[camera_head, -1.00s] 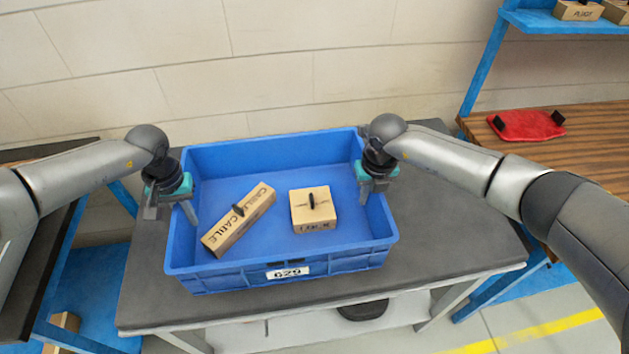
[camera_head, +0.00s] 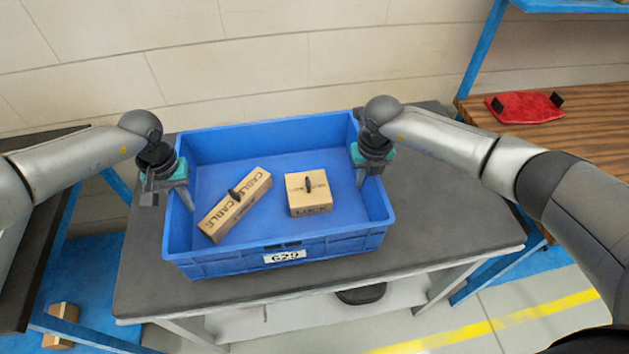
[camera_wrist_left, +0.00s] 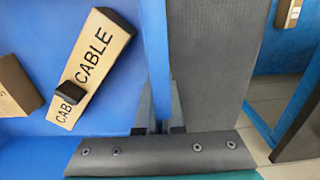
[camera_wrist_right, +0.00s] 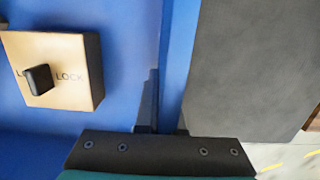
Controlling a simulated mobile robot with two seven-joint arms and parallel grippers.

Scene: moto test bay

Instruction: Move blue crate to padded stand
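The blue crate (camera_head: 210,259) sits on a dark grey-topped table (camera_head: 450,230), its numbered label facing me. A long CABLE box (camera_head: 236,204) and a squarer LOCK box (camera_head: 308,195) lie inside it. My left gripper (camera_head: 184,196) is at the crate's left wall, and my right gripper (camera_head: 362,176) is at its right wall. In the left wrist view the fingers (camera_wrist_left: 159,112) are closed on either side of the wall. The right wrist view shows the same for the right fingers (camera_wrist_right: 163,112). I cannot tell which surface is the padded stand.
A wooden bench (camera_head: 590,135) with blue frame stands at the right, with a red pad (camera_head: 525,107) on it. A dark-topped blue-framed bench (camera_head: 40,215) is at the left. A wall is close behind. The grey tabletop is free to the crate's right.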

